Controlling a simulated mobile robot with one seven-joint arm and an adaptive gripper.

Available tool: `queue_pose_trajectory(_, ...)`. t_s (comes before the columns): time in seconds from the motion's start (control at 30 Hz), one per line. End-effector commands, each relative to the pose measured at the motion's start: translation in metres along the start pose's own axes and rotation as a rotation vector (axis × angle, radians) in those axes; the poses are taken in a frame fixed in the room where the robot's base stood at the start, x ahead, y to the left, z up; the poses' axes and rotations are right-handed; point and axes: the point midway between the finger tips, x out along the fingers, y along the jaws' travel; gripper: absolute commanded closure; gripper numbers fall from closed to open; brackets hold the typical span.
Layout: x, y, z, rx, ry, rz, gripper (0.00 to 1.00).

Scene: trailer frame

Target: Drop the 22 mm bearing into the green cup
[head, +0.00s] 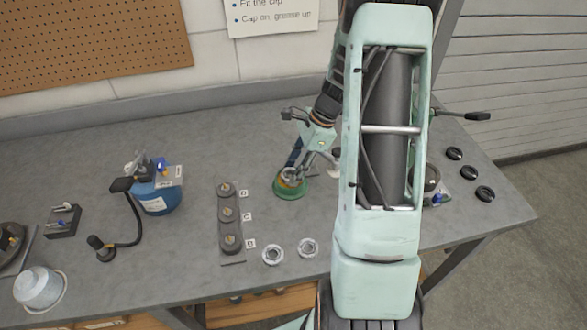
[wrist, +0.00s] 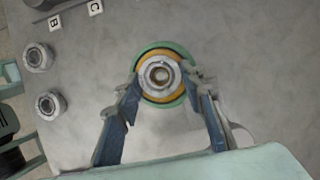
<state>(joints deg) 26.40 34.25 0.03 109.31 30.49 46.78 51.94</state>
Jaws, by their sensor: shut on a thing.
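The green cup (head: 290,193) stands on the grey bench, left of my arm. In the wrist view its round green rim (wrist: 158,46) surrounds an orange-yellow ring. My gripper (head: 297,174) is over the cup, fingers pointing down. In the wrist view, my gripper (wrist: 161,82) is shut on a silver ring-shaped bearing (wrist: 159,74), which appears centred over the cup's opening. The cup's inside is mostly hidden by the bearing. I cannot tell the bearing's exact height above the cup or read its size.
Two similar silver rings (head: 272,255) (head: 308,248) lie near the bench's front. A dark rack (head: 229,211) with several round parts and letter tags stands left of the cup. A blue container (head: 155,197) is further left. Several black rings (head: 469,173) lie at right.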

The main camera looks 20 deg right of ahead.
Motion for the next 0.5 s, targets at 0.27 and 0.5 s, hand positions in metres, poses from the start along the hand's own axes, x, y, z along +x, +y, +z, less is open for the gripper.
queue_pose_trajectory(0.27, 0.0021, -0.0002, -0.0009, 0.000, 0.000, -0.001, 0.92)
queue_pose_trajectory(0.5, 0.0021, -0.0002, -0.0010, 0.000, 0.000, 0.000, 0.59)
